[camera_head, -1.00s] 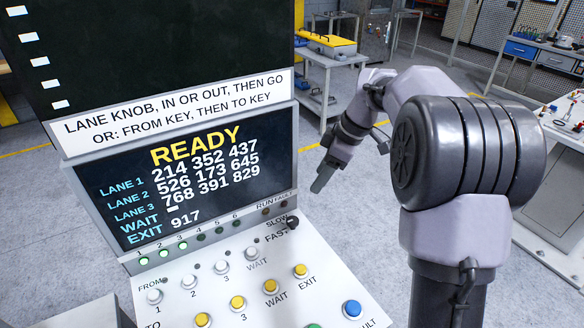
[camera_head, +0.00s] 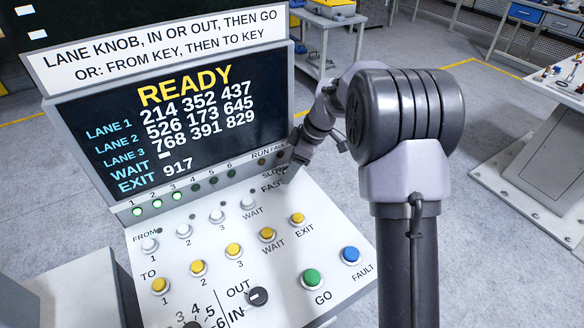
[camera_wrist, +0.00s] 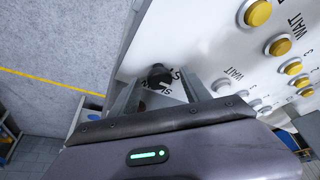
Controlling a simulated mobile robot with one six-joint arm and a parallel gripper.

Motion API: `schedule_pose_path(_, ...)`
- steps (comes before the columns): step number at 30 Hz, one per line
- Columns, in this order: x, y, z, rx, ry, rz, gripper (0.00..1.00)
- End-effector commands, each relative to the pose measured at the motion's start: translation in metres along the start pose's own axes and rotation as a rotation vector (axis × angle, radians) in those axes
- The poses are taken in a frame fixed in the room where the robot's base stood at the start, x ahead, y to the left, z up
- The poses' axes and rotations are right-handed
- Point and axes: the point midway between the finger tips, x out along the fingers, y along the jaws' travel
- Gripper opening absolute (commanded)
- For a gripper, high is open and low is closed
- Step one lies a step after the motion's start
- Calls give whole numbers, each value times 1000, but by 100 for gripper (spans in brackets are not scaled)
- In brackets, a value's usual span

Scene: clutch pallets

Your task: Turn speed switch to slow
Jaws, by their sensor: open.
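The speed switch (camera_wrist: 158,75) is a small dark knob on the white console panel, beside the SLOW and FAST lettering. In the wrist view it lies between the two fingertips of my gripper (camera_wrist: 160,80), which is open. I cannot tell whether either finger touches it. In the head view my gripper (camera_head: 288,166) is low over the upper right corner of the panel and hides the switch there and part of the SLOW label. Which way the switch points is not clear.
The console panel (camera_head: 205,260) carries white FROM buttons, yellow TO buttons, a green GO button (camera_head: 312,278), a blue FAULT button (camera_head: 350,255) and an IN/OUT knob (camera_head: 258,296). The screen (camera_head: 190,125) reads READY. Open floor lies right of the console.

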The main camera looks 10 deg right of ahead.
Motion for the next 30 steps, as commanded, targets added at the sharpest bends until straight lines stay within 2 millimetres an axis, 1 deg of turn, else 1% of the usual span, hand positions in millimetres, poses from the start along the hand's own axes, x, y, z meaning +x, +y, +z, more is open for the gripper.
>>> schedule_pose_path(2,0,0,0,0,0,0,55)
schedule_pose_path(3,0,0,0,0,0,0,47)
schedule_pose_path(8,-1,0,0,0,0,0,16)
schedule_pose_path(9,-1,0,0,0,0,0,8)
schedule_pose_path(10,-1,0,0,0,0,0,2)
schedule_pose_path(11,-1,0,0,0,0,0,0)
schedule_pose_path(20,0,0,0,34,0,17,0)
schedule_pose_path(26,1,-1,0,140,1,61,0)
schedule_pose_path(30,2,-2,0,253,1,107,0)
